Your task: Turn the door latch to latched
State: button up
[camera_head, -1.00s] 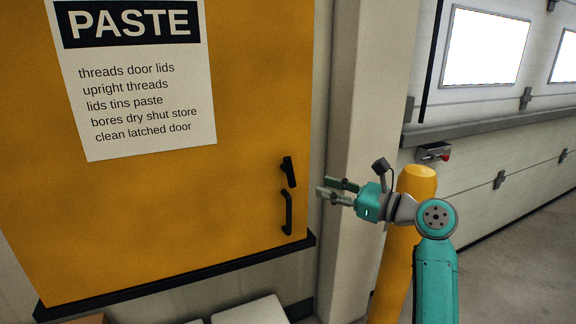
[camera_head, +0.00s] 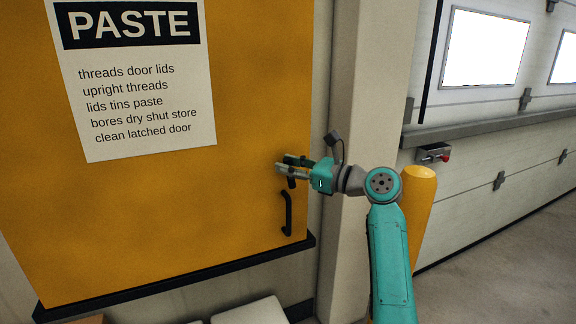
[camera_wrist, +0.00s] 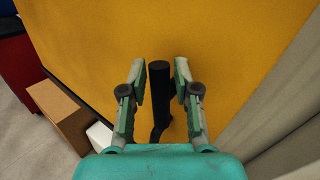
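The door (camera_head: 180,190) is a yellow panel with a paper sign, and it looks closed. Its black latch (camera_wrist: 160,95) sits between the two fingers of my gripper (camera_wrist: 160,85) in the wrist view, with small gaps on both sides. In the head view the gripper (camera_head: 283,164) is at the door's right edge and covers most of the latch; only its lower end (camera_head: 291,184) shows below the fingers. The fingers are open and do not appear closed on the latch. A black pull handle (camera_head: 287,213) is fixed just below the latch.
A yellow post (camera_head: 417,205) stands right of my arm. A pale wall column (camera_head: 352,90) is beside the door. A dark ledge (camera_head: 180,281) runs under the door, with white boxes (camera_head: 250,312) below. A brown box (camera_wrist: 58,108) shows at left in the wrist view.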

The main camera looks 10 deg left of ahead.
jog(key=shift+w+a, duration=0.1)
jog(key=shift+a, duration=0.15)
grip_shut()
